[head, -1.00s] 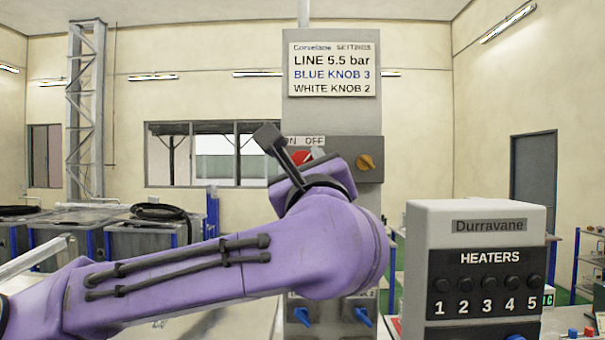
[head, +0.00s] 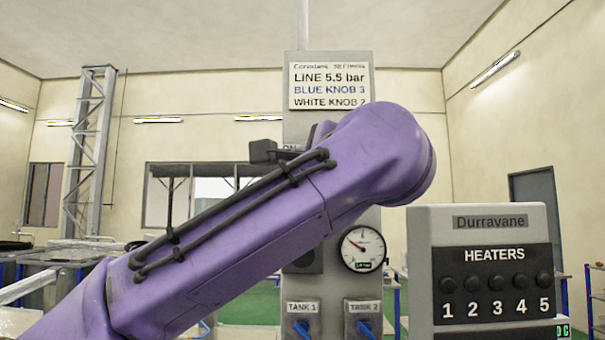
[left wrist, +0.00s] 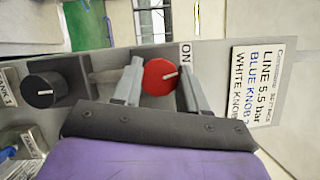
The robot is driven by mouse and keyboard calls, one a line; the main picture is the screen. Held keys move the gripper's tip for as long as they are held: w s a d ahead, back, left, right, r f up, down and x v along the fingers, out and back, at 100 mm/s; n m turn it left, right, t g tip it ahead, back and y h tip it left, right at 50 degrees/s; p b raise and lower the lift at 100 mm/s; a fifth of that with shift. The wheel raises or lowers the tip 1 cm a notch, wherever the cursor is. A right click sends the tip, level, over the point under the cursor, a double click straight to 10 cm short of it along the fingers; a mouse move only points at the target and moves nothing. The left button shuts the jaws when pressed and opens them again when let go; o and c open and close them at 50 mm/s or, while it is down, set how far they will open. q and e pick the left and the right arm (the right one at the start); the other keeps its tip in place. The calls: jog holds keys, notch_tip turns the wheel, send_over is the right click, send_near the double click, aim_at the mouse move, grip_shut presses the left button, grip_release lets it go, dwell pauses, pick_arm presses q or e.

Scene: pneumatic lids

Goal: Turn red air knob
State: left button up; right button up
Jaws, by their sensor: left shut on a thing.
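In the head view my purple left arm crosses the panel and hides the knob and the fingers. The grey panel (head: 302,125) carries a sign (head: 329,86) reading line 5.5 bar, blue knob 3, white knob 2. My right gripper is not in view.
A pressure gauge (head: 362,249) sits low on the panel, above blue valves labelled Tank 1 (head: 302,328) and Tank 2 (head: 362,326). A black knob (left wrist: 44,91) is beside the red one. A heaters box (head: 480,220) stands close at the right.

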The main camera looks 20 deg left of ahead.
pick_arm(q)
jog(key=shift+r+n+g+h+p, duration=0.15)
jog(key=shift+n+g+h, duration=0.3)
jog(key=shift+n, duration=1.05)
jog(key=shift+r+n+g+h+p, duration=0.2)
jog(key=shift+n+g, duration=0.35)
jog(key=shift+n, duration=0.95)
jog(key=shift+a, duration=0.1)
jog(key=o, duration=1.1)
jog(key=shift+f, duration=0.1)
jog(key=shift+c, duration=0.2)
jog(key=shift+w+f+h, duration=0.1)
jog(key=shift+w+h, duration=0.1)
jog(key=shift+h, duration=0.05)
jog(key=b+v, duration=0.1)
jog(key=v, duration=0.9)
jog(key=shift+d+b, duration=0.25)
jog(key=shift+b, duration=0.1)
jog(key=shift+s, duration=0.15)
